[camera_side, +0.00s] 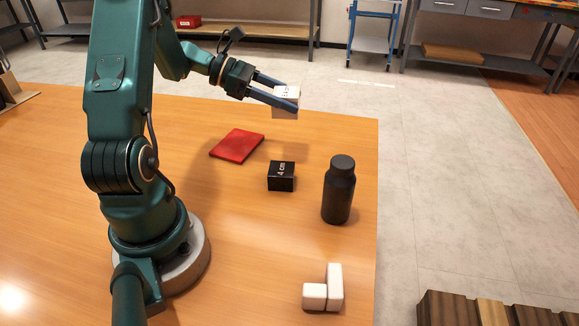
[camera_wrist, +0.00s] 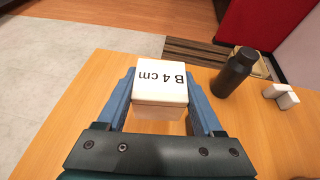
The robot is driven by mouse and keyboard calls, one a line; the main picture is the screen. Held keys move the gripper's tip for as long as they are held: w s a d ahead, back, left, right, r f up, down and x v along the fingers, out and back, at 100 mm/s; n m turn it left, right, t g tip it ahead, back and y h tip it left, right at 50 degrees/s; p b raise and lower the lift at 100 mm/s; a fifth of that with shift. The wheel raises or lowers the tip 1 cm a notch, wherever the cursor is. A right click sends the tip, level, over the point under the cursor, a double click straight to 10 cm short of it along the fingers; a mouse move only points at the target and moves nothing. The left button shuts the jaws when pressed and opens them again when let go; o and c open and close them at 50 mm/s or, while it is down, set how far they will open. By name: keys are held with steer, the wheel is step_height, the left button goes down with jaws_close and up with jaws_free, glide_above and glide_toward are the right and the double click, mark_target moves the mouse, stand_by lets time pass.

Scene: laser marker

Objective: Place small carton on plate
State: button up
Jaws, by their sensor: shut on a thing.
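My gripper (camera_side: 278,94) is shut on a small white carton (camera_side: 286,109) and holds it in the air above the far part of the table. In the wrist view the carton (camera_wrist: 161,83) sits between the two blue fingers, its top face marked "B 4 cm". A flat red plate (camera_side: 237,146) lies on the table, below and to the left of the carton in the side view. The plate is not visible in the wrist view.
A dark bottle (camera_side: 340,190) stands upright near the table's right edge, and white L-shaped blocks (camera_side: 324,290) lie at the front.

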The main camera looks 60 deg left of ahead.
step_height(320, 180, up, 5)
steer(key=shift+a+r, duration=0.1)
steer(key=shift+r, duration=0.1)
steer(key=shift+s+d+r, duration=0.15)
steer(key=shift+d+r, duration=0.05)
steer(key=shift+d, duration=0.05)
steer(key=s+d+f+m+g+h, duration=0.2)
steer(key=s+d+f+m+g, duration=0.2)
steer(key=s+m+g, duration=0.3)
steer(key=s+d+f+m+g+h, duration=0.35)
steer(key=s+f+m+g, duration=0.2)
steer(key=m+g, duration=0.2)
steer(key=s+a+m+g+y, duration=0.2)
steer(key=s+m+g+y, duration=0.4)
steer(key=m+g, duration=0.15)
steer(key=s+a+r+m+g+y, duration=0.2)
steer(key=s+a+m+y, duration=0.3)
steer(key=a+m+y, duration=0.45)
steer(key=w+a+r+m+t+y, duration=0.4)
steer(key=a+r+m+t+y, duration=0.4)
steer(key=m+y, duration=0.2)
glide_above(238, 143)
steer(key=shift+m, duration=0.35)
step_height(238, 143, down, 12)
steer(key=shift+f, duration=2.2)
